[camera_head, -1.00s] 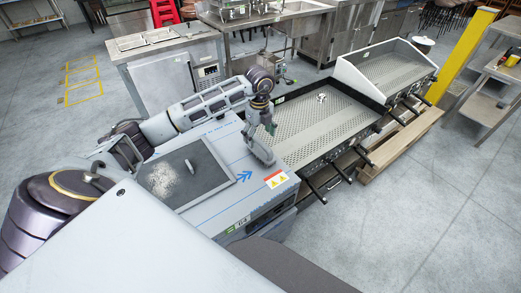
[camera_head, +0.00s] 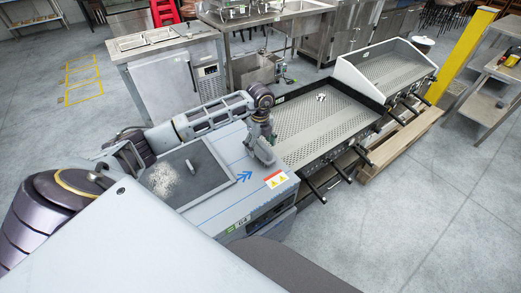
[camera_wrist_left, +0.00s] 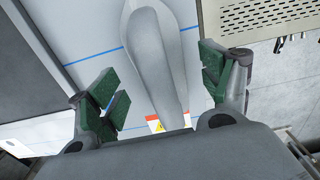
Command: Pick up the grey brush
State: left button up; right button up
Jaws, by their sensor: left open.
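The grey brush (camera_head: 264,152) is near the right edge of the white appliance top, partly hidden behind my gripper in the head view. In the head view the left gripper (camera_head: 263,136) points down at the brush. My right gripper is not in view.
The appliance top (camera_head: 222,203) has blue lines and a dark square plate (camera_head: 203,172) to the left. A griddle (camera_head: 322,125) with a small pale item (camera_head: 321,97) adjoins on the right. Steel counters stand behind. Grey floor lies open at front right.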

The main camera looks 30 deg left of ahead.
aim_at(261, 150)
pick_arm(q)
notch_tip(261, 150, down, 2)
jog(key=shift+f, duration=0.55)
jog(key=shift+c, duration=0.4)
jog(key=c, duration=1.1)
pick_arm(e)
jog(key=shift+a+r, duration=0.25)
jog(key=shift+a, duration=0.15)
pick_arm(q)
jog(key=shift+r, duration=0.1)
jog(key=shift+w+r, duration=0.1)
jog(key=shift+r, duration=0.3)
notch_tip(261, 150, up, 8)
jog(key=shift+f+b, duration=0.15)
jog(key=shift+b, duration=0.2)
jog(key=shift+r, duration=0.7)
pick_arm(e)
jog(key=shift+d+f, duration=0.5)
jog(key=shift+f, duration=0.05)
